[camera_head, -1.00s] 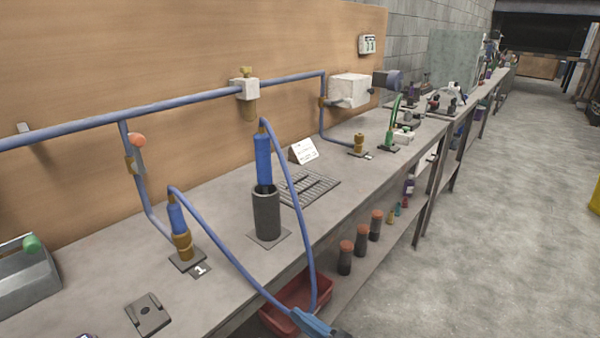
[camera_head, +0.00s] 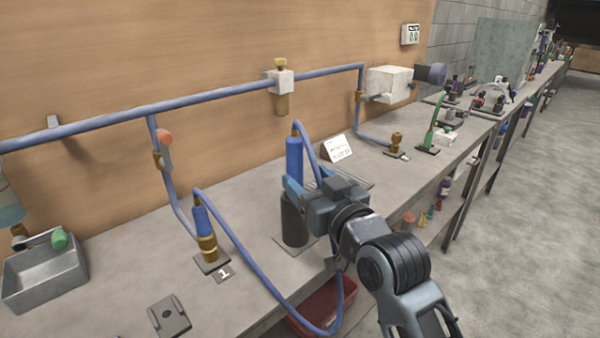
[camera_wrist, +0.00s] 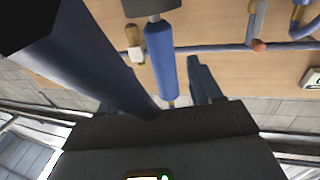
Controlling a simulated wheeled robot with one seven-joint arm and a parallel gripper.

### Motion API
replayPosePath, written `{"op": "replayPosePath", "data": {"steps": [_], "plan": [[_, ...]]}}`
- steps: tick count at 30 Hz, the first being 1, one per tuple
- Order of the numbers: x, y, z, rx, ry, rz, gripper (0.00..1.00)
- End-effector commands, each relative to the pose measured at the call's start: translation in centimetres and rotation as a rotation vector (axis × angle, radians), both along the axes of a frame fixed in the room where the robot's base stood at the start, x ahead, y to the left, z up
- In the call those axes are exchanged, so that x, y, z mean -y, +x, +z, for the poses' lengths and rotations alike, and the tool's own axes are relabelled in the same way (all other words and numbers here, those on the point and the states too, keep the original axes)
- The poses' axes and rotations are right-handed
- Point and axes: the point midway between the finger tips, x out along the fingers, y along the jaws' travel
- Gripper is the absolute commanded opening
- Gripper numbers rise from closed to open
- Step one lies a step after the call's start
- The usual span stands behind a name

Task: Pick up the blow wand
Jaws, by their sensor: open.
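The blow wand (camera_head: 294,160) is a blue cylinder standing upright in a dark round holder (camera_head: 294,222) on the bench, with a blue hose looping from its brass top. In the wrist view the picture is upside down, and the wand (camera_wrist: 161,55) shows below the grey holder (camera_wrist: 150,6). My gripper (camera_head: 296,188) is open, reaching in from the right at the wand's lower part, just above the holder rim. In the wrist view the wand appears between my two blue-grey fingers, with no clear contact. My gripper hides part of the holder and hose.
The hose runs to a brass-and-blue fitting (camera_head: 205,232) beside a "1" label (camera_head: 223,274). A blue pipe (camera_head: 190,97) with a valve (camera_head: 281,82) crosses the wall behind. A white card (camera_head: 338,148) stands behind my gripper. A metal tray (camera_head: 45,270) sits at left.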

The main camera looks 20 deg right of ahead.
Motion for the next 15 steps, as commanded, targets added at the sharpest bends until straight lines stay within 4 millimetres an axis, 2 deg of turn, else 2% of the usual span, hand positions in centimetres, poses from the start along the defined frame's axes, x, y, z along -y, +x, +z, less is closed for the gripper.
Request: {"op": "replayPosePath", "data": {"steps": [9, 15], "plan": [[-0.4, 4.2, 0.0, 0.0, -0.002, 0.0, 0.64], [-0.5, 5.2, -0.2, 0.0, 0.0, 0.0, 0.64]]}}
